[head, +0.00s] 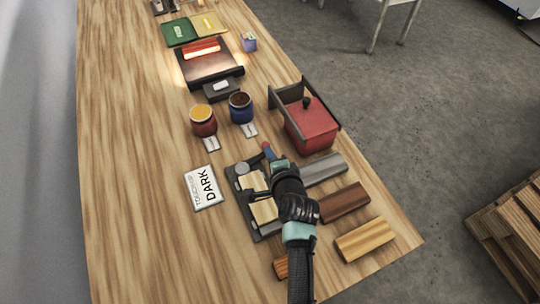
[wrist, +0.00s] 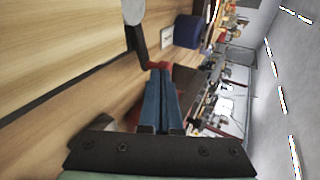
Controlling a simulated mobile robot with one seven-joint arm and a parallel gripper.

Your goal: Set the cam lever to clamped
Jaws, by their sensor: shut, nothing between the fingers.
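The clamp fixture is a dark frame (head: 232,180) near the table's right side, with pale wood pieces in it and a grey round disc (head: 243,168) at its far end. The cam lever's red knob (head: 266,146) shows just past my fingertips. In the wrist view, the dark lever arm (wrist: 139,42) runs from the grey disc (wrist: 133,10) toward red at my fingertips. My gripper (head: 271,156) has blue fingers, shut together with nothing between them; they also show in the wrist view (wrist: 162,100). The fingers partly hide the knob; I cannot tell whether they touch it. My arm covers part of the fixture.
A red box (head: 308,125) with dark side panels stands just beyond my gripper. Wood bars (head: 343,202) lie to the right. A sign reading DARK (head: 203,188) lies left. Red (head: 203,123) and blue (head: 241,110) pots stand farther back. The table's left side is clear.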

